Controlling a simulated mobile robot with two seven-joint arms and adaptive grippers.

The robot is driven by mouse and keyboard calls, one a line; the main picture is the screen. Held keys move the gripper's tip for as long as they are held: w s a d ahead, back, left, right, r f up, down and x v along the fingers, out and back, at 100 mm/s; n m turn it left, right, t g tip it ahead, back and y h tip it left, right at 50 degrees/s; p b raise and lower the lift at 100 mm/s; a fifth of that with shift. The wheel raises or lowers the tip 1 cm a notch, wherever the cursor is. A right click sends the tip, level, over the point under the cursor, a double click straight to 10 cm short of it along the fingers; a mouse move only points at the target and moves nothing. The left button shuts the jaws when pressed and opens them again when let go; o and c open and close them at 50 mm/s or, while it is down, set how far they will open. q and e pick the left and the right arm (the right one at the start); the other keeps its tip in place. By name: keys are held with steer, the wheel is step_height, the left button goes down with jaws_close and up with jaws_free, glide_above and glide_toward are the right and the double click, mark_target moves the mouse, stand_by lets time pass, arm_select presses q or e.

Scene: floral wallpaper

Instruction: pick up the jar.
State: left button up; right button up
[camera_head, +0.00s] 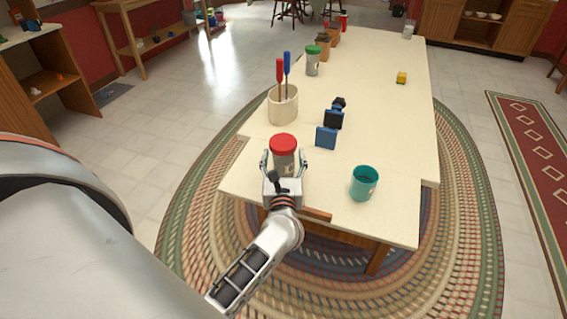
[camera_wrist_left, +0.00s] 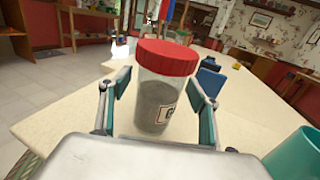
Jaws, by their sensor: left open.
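A clear jar with a red lid (camera_head: 283,147) and greyish contents stands upright near the front edge of the long cream table (camera_head: 375,120). My left gripper (camera_head: 282,162) is open, with one finger on each side of the jar. In the left wrist view a gap shows beside the left finger, and the right finger is close to the jar; I cannot tell whether it touches. My right gripper is not in view.
A teal cup (camera_head: 363,185) stands right of the jar. A blue block-like item (camera_head: 326,138) and a cream crock (camera_head: 283,106) with red- and blue-handled tools are behind it. A green-lidded jar (camera_head: 313,62) is farther back. The table's right side is mostly clear.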

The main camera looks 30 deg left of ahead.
arm_select(q)
steer(key=shift+w+a, duration=0.25)
steer(key=shift+w, duration=0.05)
steer(key=shift+c, duration=0.4)
steer(key=c, duration=1.2)
steer(key=shift+c, duration=0.2)
